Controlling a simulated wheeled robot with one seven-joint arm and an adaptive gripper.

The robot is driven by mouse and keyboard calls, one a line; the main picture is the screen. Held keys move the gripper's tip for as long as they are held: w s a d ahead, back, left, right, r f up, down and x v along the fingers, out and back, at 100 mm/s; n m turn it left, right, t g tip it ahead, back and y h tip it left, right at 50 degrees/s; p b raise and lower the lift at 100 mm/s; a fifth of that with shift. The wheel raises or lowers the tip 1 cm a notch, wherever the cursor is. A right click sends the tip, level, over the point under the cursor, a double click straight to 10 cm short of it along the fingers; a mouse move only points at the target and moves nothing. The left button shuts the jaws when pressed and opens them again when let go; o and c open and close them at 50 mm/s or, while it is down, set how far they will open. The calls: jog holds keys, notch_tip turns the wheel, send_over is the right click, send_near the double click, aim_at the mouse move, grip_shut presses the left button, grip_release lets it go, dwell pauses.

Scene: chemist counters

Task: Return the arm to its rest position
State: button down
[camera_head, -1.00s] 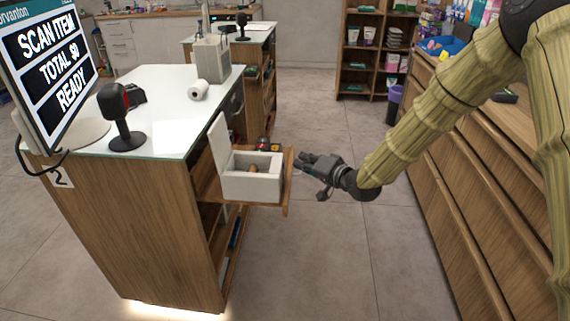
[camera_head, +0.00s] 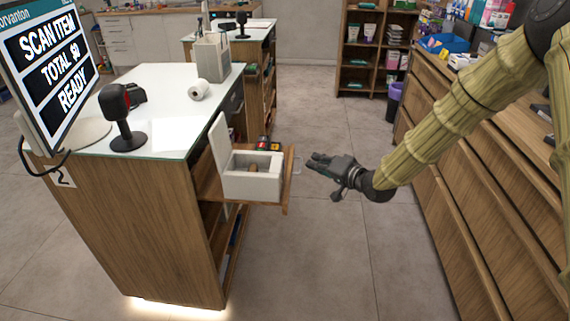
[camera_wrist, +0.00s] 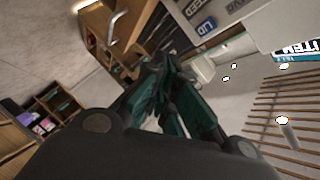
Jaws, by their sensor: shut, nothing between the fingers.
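My gripper (camera_head: 322,163) hangs in the open aisle in the head view, just right of the pulled-out drawer (camera_head: 287,190) and apart from it. Its fingers are shut and empty. The arm reaches down to it from the upper right. In the wrist view the dark green fingers (camera_wrist: 165,95) fill the middle, close together. An open white box (camera_head: 252,185) with its lid raised stands in the drawer, with a small brown thing inside.
The wooden counter (camera_head: 140,215) with a checkout screen (camera_head: 50,70), scanner (camera_head: 122,115) and paper roll (camera_head: 198,90) is at left. A wooden drawer cabinet (camera_head: 460,180) lines the right. The floor between is clear.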

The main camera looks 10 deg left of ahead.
jog(key=shift+f, duration=0.1)
jog(key=s+d+f+g+h+p, duration=0.2)
jog(key=s+d+f+h, duration=0.15)
jog(key=s+f, duration=0.7)
jog(key=s+d+f+g+h+p, duration=0.2)
jog(key=s+d+f, duration=0.3)
jog(key=s+f, duration=0.6)
jog(key=s+d+f+g+h+p, duration=0.1)
jog(key=s+d, duration=0.3)
jog(key=s, duration=0.6)
jog(key=s+d+f+n+g+h+p, duration=0.1)
jog(key=s+d+f+g+h, duration=0.1)
jog(key=s, duration=0.8)
jog(key=s+d+f+n+g+h, duration=0.1)
jog(key=s+d+f+g+h, duration=0.1)
jog(key=s+d, duration=0.4)
jog(key=s+f+g, duration=0.1)
jog(key=s+f, duration=0.1)
jog(key=s, duration=0.2)
jog(key=shift+s+f+g+p, duration=0.15)
jog(key=shift+s+g+p, duration=0.15)
jog(key=shift+p, duration=0.1)
